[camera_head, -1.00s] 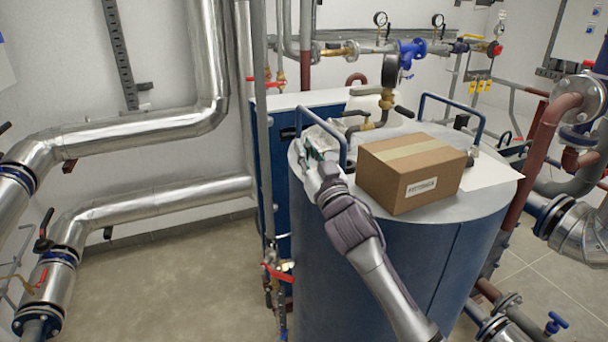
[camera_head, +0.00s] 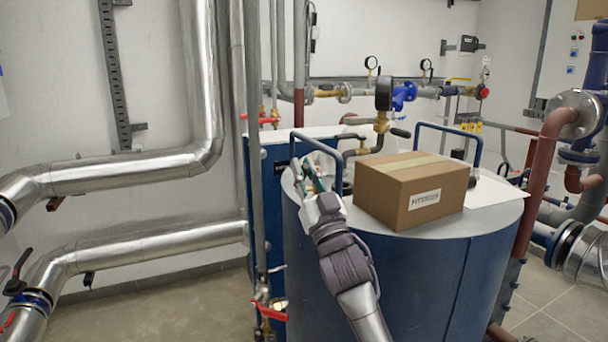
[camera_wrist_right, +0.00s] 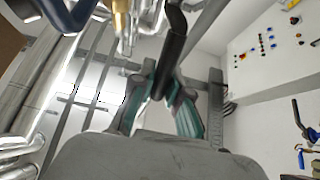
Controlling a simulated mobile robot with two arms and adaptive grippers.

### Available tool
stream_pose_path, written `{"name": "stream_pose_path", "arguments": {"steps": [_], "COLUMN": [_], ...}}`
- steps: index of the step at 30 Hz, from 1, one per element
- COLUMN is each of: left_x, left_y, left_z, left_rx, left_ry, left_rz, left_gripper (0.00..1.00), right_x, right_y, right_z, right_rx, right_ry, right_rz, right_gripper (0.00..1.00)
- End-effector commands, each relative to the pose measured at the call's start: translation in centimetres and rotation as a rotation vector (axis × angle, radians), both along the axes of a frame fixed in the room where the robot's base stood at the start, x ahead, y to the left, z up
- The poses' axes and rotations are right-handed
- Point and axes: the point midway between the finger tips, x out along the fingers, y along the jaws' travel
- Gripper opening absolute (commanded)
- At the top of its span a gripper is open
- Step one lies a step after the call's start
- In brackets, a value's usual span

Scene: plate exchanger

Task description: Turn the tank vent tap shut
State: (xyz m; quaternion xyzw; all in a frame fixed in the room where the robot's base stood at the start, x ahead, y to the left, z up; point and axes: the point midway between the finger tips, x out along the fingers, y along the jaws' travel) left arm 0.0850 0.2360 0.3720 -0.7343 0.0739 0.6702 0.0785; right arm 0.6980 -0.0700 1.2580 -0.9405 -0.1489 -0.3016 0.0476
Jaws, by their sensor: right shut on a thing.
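The blue tank (camera_head: 400,275) has a pale round top. My right gripper (camera_head: 312,176) is over the top's left part, beside a blue loop handle (camera_head: 325,145). In the right wrist view, its teal fingers (camera_wrist_right: 164,105) are shut around a black lever handle (camera_wrist_right: 173,60). A brass fitting (camera_wrist_right: 122,18) shows near the upper edge there. In the head view the gripper hides the held lever, so its angle on the tap cannot be told. A brass valve (camera_head: 380,122) with a dark lever stands behind the box. My left gripper is not in view.
A cardboard box (camera_head: 412,190) sits on the tank top, close to the right of my gripper. A second blue loop handle (camera_head: 450,129) stands behind it. A vertical grey pipe (camera_head: 256,150) and red-handled valves (camera_head: 270,311) are left of the tank.

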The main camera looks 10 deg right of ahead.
Motion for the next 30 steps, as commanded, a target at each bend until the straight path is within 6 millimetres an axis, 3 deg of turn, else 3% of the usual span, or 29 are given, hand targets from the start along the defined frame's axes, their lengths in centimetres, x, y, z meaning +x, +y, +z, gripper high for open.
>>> {"name": "stream_pose_path", "arguments": {"steps": [4, 5, 9, 20, 30], "left_x": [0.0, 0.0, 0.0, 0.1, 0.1], "left_y": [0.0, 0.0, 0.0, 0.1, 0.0], "left_z": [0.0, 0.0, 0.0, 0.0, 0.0], "left_rx": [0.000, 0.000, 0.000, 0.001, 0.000], "left_ry": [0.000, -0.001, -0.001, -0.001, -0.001], "left_rz": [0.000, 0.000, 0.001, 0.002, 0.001], "left_gripper": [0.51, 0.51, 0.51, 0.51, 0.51], "right_x": [0.0, 0.0, 0.0, -0.3, -5.2], "right_y": [0.0, 0.0, 0.0, -0.1, -1.7], "right_z": [0.0, 0.0, 0.0, -0.3, -4.1], "right_rx": [0.000, 0.000, 0.000, 0.000, 0.000], "right_ry": [0.000, 0.000, 0.000, 0.001, 0.004], "right_rz": [0.000, 0.000, 0.000, 0.000, 0.000], "right_gripper": [0.00, 0.20, 0.42, 0.42, 0.42]}}
